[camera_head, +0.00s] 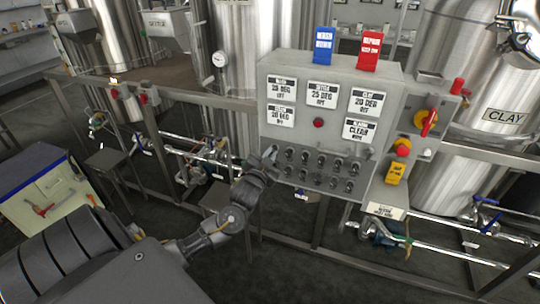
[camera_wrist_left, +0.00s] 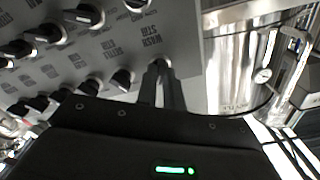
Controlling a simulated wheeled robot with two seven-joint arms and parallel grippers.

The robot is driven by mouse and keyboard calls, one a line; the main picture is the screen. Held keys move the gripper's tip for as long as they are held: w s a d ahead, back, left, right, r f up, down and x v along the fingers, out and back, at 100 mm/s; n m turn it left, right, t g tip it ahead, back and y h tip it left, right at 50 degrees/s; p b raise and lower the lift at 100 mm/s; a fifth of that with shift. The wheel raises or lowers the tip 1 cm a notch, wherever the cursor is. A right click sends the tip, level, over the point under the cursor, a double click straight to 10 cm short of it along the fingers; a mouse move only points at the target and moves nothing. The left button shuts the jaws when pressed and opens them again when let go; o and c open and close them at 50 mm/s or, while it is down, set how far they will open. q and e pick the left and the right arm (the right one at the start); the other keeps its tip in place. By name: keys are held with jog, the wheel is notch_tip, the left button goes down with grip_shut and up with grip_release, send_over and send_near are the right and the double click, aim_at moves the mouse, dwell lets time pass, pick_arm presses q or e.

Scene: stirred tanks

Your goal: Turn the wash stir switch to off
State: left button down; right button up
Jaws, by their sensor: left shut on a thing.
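The grey control panel (camera_head: 334,100) stands in the middle of the head view, with two rows of black rotary switches (camera_head: 320,170) low on its face. My left gripper (camera_head: 268,157) is at the left end of the upper row. In the left wrist view its two fingers (camera_wrist_left: 161,76) are shut on the wash stir switch (camera_wrist_left: 161,62), beside the lettering "WASH STIR". The fingers hide most of this switch, so I cannot tell its setting. My right gripper is not in view.
Other switches (camera_wrist_left: 88,16) sit close beside my left fingers. Above them are white display plates (camera_head: 322,94) and a red button (camera_head: 319,122). A red-handled isolator (camera_head: 430,122) is on the panel's right. Pipes and rails run below, with steel tanks behind.

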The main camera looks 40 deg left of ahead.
pick_arm(q)
jog(key=shift+r+n+p, duration=0.1)
jog(key=shift+n+p, duration=1.95)
jog(key=shift+n, duration=3.95)
jog(key=c, duration=1.5)
grip_release()
